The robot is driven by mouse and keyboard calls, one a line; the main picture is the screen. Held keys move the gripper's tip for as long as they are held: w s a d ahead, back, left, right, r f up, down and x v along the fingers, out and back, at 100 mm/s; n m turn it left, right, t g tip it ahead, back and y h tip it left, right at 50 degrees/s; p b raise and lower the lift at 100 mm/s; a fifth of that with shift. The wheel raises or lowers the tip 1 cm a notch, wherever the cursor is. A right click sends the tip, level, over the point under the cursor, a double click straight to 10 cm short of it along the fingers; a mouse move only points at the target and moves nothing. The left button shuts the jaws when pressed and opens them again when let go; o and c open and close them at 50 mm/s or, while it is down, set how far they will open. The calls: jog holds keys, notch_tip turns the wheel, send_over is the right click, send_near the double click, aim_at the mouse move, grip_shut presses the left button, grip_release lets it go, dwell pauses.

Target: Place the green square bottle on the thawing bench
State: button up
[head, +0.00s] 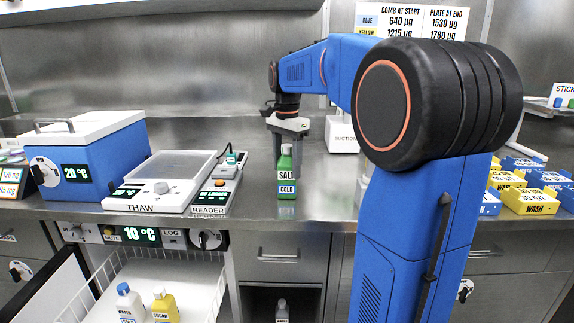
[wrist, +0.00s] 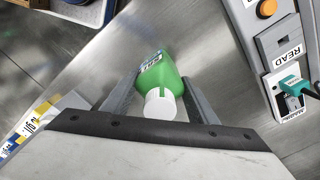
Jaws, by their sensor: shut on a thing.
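The green square bottle (head: 286,176) has a white cap and labels reading SALT and COLD. It stands upright at the front of the steel bench, or just above it; I cannot tell which. My gripper (head: 288,137) points down over it and is shut on it. In the wrist view the bottle (wrist: 160,80) lies between the two fingers (wrist: 160,98), its white cap nearest the camera. The thawing bench (head: 160,180), marked THAW, is a white unit with a pale flat top, left of the bottle.
The reader (head: 215,190) stands between the thaw unit and the bottle. A blue cold box (head: 85,155) is at far left. An open drawer (head: 150,285) below holds a white bottle (head: 128,303) and a yellow bottle (head: 165,305). Yellow and blue racks (head: 528,200) are at right.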

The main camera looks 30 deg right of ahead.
jog(key=o, duration=1.3)
jog(key=shift+f, duration=0.1)
notch_tip(320, 180, up, 12)
jog(key=shift+r, duration=0.15)
jog(key=s+a+f+n+t, duration=0.1)
jog(key=s+a+f+n, duration=0.3)
jog(key=s+f, duration=0.5)
jog(key=s+a+f+n+t, duration=0.2)
jog(key=s+a+f+n, duration=0.3)
jog(key=s+f, duration=0.4)
jog(key=s+a+f+n+t, duration=0.1)
jog(key=s+a+f+n, duration=0.4)
jog(key=s+f, duration=0.3)
jog(key=shift+s+f+n+t, duration=0.4)
jog(key=shift+s+n, duration=0.45)
jog(key=shift+n, duration=0.05)
jog(key=shift+a, duration=0.1)
